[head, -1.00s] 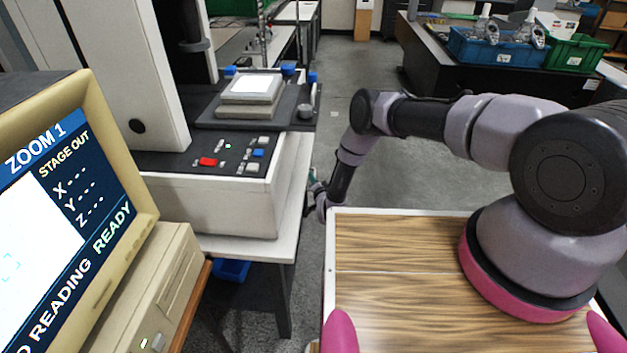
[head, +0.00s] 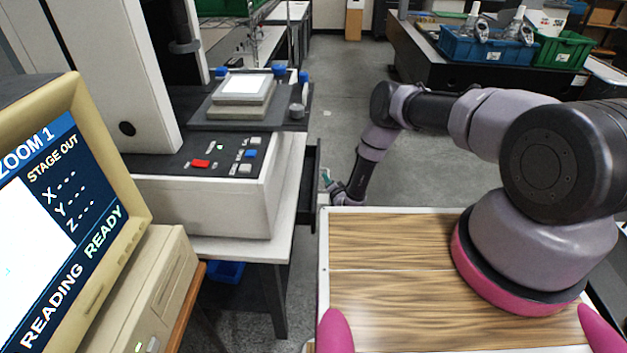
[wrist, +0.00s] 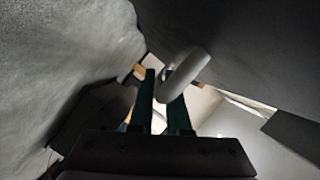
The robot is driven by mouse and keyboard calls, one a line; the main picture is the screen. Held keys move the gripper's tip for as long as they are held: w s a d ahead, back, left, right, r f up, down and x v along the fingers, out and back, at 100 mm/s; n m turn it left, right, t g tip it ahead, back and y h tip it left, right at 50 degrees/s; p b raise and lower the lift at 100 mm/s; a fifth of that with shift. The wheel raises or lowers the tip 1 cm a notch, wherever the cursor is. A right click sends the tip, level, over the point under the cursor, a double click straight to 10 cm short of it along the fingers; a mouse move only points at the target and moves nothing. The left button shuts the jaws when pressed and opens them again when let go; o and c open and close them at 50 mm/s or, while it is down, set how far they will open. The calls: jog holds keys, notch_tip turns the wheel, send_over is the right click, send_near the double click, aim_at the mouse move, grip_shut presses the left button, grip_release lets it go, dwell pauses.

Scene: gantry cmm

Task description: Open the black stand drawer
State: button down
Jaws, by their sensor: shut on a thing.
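The black stand drawer (head: 314,160) shows in the head view as a dark panel standing out past the right edge of the white-topped stand, partly open. Its inside is hidden from view. My gripper (head: 326,180) is low beside the drawer's right face, partly hidden by my arm. In the wrist view my gripper's two teal fingers (wrist: 163,100) are shut on a pale rounded handle (wrist: 188,68). A large dark surface, which looks like the drawer front (wrist: 250,45), fills the upper right there.
A measuring machine with a button panel (head: 215,158) stands on the white-topped stand (head: 285,185). A beige monitor (head: 90,190) is at left. Clear grey floor (head: 345,90) lies right of the stand. A dark bench (head: 450,65) with blue and green crates is beyond.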

jog(key=d, duration=1.1)
jog(key=shift+s, duration=0.15)
jog(key=c, duration=0.9)
grip_release()
jog(key=v, duration=1)
jog(key=shift+s+r, duration=0.15)
jog(key=shift+s, duration=0.25)
jog(key=shift+d, duration=0.1)
jog(key=shift+w, duration=0.1)
